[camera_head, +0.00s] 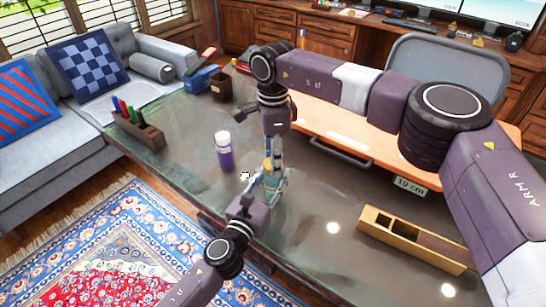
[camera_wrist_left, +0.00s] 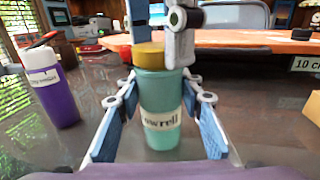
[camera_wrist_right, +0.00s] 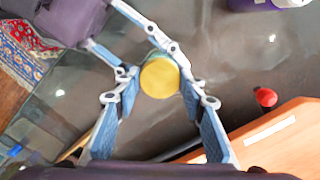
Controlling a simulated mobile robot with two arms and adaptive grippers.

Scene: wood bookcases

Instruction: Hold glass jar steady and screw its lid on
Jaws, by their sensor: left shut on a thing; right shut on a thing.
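The glass jar (camera_wrist_left: 160,112) is teal with a white label and stands upright on the dark glass table. Its yellow lid (camera_wrist_right: 159,79) sits on the jar's mouth; whether the threads are engaged cannot be seen. My left gripper (camera_head: 270,188) is shut around the jar's body from the front, with one finger on each side. My right gripper (camera_head: 274,152) reaches down from above and is shut on the lid. Its fingers (camera_wrist_left: 180,48) partly hide the lid in the left wrist view. In the head view, the fingers cover much of the jar.
A purple bottle with a white cap (camera_head: 224,150) stands left of the jar. A wooden pen holder (camera_head: 138,130) is farther left. A wooden compartment tray (camera_head: 415,240) lies at right. An orange raised board (camera_head: 335,130) is behind. The table between jar and tray is clear.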

